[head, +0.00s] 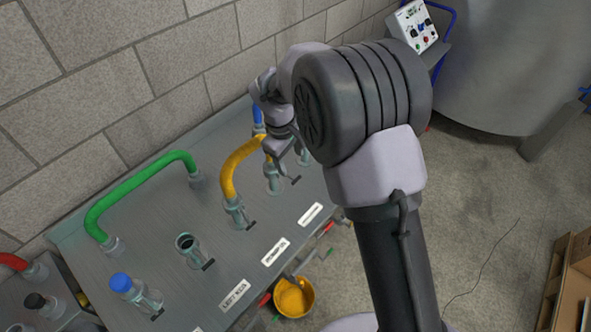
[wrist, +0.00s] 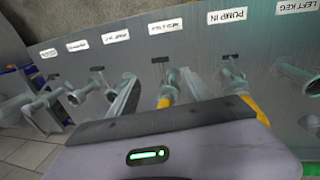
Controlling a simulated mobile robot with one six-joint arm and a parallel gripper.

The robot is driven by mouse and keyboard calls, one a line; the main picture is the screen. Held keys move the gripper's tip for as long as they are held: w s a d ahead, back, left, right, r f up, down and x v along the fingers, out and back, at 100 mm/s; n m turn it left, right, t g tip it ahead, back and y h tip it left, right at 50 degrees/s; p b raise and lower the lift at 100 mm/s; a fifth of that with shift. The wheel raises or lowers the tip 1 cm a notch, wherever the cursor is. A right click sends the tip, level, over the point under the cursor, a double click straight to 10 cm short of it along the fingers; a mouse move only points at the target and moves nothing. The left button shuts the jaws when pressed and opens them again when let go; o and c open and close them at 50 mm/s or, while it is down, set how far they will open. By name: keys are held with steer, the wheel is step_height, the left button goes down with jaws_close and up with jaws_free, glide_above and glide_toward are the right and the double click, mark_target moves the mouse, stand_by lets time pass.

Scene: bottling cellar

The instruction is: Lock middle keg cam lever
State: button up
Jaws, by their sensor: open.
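The middle keg coupling is a pale grey-green fitting with a yellow hose (head: 235,168) on it; in the wrist view the coupling (wrist: 170,80) stands under a partly legible label (wrist: 166,26). Its small black cam lever (wrist: 160,60) sticks out on the label side; it also shows in the head view (head: 295,180). My gripper (wrist: 162,88) is open, one finger on each side of this coupling. I cannot tell whether a finger touches it. In the head view my gripper (head: 285,152) is over the far part of the bench, with my arm hiding part of it.
The pump-in coupling (wrist: 235,80), with the hose's other end, stands beside the right finger in the wrist view. Other couplings stand to the left. On the bench (head: 215,235) are a green hose (head: 135,190) and an open fitting (head: 187,245). A yellow bucket (head: 293,298) hangs at the front.

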mark_target(295, 179)
steer(key=f, duration=0.3)
steer(key=w+f+b, duration=0.1)
steer(key=f, duration=0.2)
steer(key=d+f+b, duration=0.1)
steer(key=f, duration=0.3)
steer(key=shift+w, duration=0.4)
steer(key=shift+r, duration=0.1)
jaws_close()
